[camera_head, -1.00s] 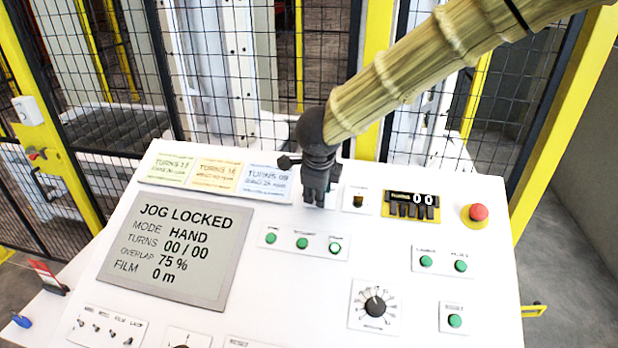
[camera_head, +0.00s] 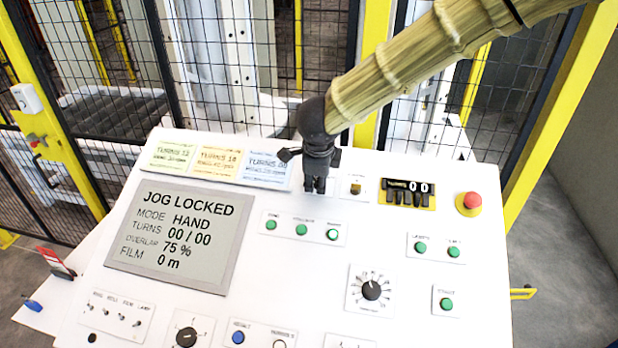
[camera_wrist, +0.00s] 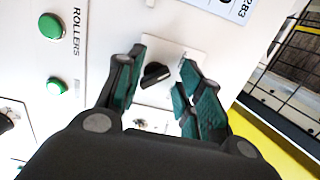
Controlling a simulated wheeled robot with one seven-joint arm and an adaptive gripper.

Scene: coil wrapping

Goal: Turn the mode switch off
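A small black rotary switch (camera_wrist: 155,73) on a white plate shows in the wrist view, between my fingers. Its label cannot be read, so I cannot tell for sure that it is the mode switch. My gripper (camera_wrist: 163,62) is open, with one finger on each side of the knob and gaps visible beside it. In the head view my gripper (camera_head: 315,188) points down at the upper middle of the white panel (camera_head: 290,290) and hides this switch. The display (camera_head: 180,236) reads JOG LOCKED, MODE HAND, TURNS 00 / 00.
Green buttons (camera_head: 301,230) sit in front of my gripper. A key-like switch (camera_head: 356,188), a counter (camera_head: 408,193) and a red emergency button (camera_head: 472,201) lie to the right. Rotary knobs (camera_head: 372,290) are nearer. A mesh fence (camera_head: 110,60) stands behind the panel.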

